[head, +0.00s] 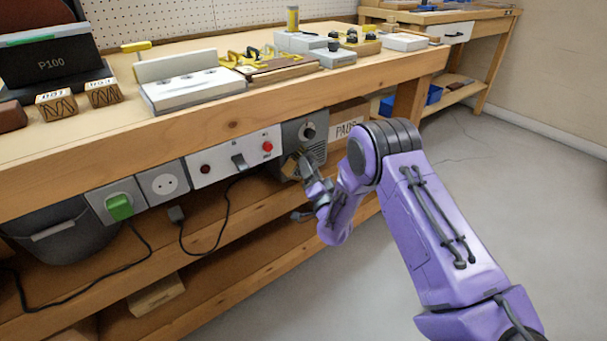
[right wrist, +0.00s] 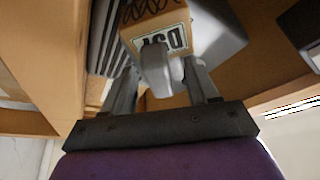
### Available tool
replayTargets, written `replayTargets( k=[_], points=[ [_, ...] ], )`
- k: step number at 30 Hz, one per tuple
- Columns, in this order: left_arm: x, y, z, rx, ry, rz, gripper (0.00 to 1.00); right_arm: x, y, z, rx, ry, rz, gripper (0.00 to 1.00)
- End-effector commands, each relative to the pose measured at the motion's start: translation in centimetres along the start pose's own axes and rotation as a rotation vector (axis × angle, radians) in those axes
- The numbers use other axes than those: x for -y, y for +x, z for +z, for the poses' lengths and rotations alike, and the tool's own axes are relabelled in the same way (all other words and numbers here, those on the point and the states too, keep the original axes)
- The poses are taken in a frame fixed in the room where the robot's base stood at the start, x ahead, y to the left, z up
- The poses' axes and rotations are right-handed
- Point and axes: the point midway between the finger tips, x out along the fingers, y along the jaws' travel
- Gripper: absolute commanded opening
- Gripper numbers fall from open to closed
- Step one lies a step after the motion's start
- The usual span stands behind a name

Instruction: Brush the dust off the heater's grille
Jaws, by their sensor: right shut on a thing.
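The heater (head: 308,128) is a grey box with a round knob and a slatted grille (head: 317,150), mounted under the bench top. In the right wrist view the grille (right wrist: 104,45) shows as dark slats at the upper left. Dust is too small to make out. My left gripper is not in view.
Cables hang below. The floor (head: 480,200) at right is clear.

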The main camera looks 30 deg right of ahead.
Motion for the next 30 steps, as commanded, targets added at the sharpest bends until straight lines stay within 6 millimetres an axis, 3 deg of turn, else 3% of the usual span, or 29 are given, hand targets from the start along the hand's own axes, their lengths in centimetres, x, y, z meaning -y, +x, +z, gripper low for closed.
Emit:
replayTargets(
  k=[8, 21, 30],
  points=[
    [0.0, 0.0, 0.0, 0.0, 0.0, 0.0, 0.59, -0.5, 0.6, -0.5, 0.0, 0.001, -0.002, 0.35],
    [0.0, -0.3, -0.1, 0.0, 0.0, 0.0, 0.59, 2.1, -0.3, 2.5, 0.003, 0.002, -0.005, 0.35],
    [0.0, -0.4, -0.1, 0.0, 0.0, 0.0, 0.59, 2.2, -0.5, 2.4, 0.002, 0.001, -0.004, 0.35]
  ],
)
